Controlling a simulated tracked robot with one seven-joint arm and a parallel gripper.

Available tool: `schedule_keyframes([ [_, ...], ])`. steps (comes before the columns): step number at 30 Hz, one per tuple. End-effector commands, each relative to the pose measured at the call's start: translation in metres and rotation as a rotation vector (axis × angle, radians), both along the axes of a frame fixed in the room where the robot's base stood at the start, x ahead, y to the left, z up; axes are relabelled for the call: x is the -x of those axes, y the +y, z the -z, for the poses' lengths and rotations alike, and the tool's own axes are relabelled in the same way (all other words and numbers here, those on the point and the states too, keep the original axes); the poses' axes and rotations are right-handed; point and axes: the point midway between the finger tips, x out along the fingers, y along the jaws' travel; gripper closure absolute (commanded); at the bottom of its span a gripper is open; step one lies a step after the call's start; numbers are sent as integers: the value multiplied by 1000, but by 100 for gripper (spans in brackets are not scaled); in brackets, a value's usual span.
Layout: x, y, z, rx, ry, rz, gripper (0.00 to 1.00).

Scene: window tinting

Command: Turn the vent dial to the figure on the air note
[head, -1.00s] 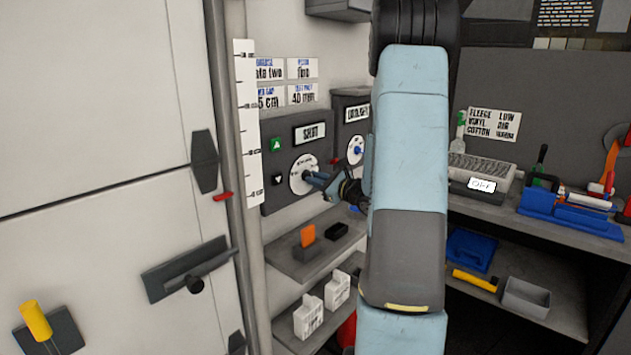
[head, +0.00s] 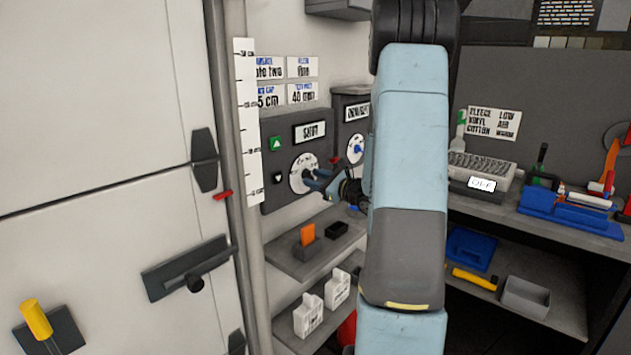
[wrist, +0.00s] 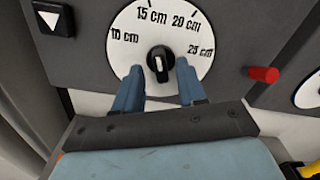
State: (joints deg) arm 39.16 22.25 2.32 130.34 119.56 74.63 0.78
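A round white dial (wrist: 190,48) marked 10, 15, 20 and 25 cm fills the top of the wrist view, with a black knob (wrist: 160,60) whose white mark points up. In the head view this dial (head: 297,172) is on the grey panel under a blurred sign. A second dial with a blue knob (head: 357,150) is on the panel to its right. I cannot read which is the vent dial. My gripper (head: 316,179) is open, its blue fingers either side of the black knob, with gaps showing. Several notes (head: 286,82) hang above; "air" is not clearly legible on them.
A red peg (wrist: 262,74) sticks out right of the dial. A button with a down triangle (wrist: 50,20) is at its left. Below is a shelf (head: 290,268) with an orange block (head: 308,234). A white ruler (head: 248,120) stands at the left.

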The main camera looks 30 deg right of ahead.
Motion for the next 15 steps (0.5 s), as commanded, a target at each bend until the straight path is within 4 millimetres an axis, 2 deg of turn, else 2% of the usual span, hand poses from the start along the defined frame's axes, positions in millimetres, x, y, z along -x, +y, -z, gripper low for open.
schedule_keyframes([
  [8,5,-3,-1,1,-2,1,60],
  [11,16,-7,-1,1,-2,3,60],
  [15,40,-16,-1,1,-2,5,60],
])
